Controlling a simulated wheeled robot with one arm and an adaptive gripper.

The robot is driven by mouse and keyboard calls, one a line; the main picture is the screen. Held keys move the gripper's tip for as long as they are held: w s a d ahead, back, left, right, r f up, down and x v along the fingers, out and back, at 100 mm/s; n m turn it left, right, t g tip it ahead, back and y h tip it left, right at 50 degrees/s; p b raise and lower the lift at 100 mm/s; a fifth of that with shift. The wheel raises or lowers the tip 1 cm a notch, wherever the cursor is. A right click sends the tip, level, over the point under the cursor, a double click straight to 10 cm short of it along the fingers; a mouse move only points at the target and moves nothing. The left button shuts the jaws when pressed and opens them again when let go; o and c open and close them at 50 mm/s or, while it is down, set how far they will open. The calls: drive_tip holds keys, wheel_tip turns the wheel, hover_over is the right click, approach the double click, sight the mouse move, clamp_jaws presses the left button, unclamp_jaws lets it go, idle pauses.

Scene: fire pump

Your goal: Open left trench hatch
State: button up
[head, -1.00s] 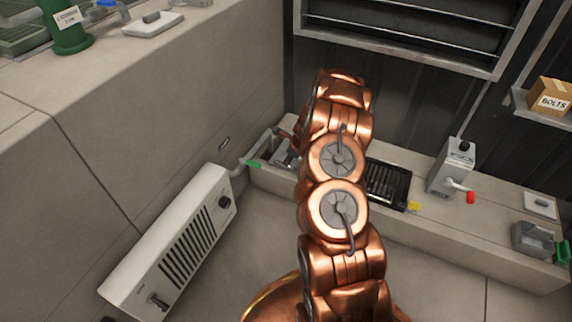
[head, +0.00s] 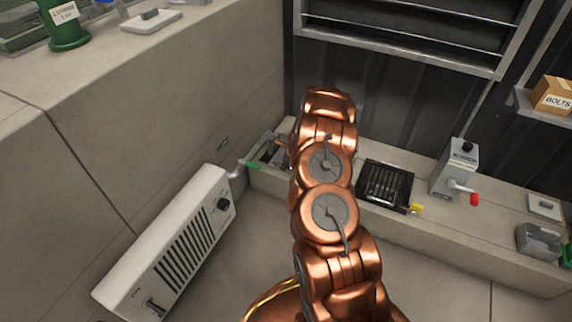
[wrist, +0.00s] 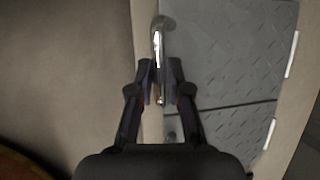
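In the wrist view, a grey tread-patterned hatch plate (wrist: 225,55) lies in a pale frame, with a dark seam across its lower part. A shiny bent metal handle (wrist: 158,45) stands along its left edge. My gripper (wrist: 161,72) has its two fingers apart, one on each side of the handle's lower part; I cannot tell whether they touch it. In the head view, the left trench hatch area (head: 264,151) shows at the far left end of the low ledge, partly hidden by my arm. My gripper is hidden there.
A white louvred heater (head: 168,243) stands left of my arm along the wall. Right of my arm, the ledge (head: 440,222) carries a dark grate (head: 385,184), a grey lever box (head: 457,170) with a red knob, and a grey bin (head: 537,240).

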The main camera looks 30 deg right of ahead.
clamp_jaws()
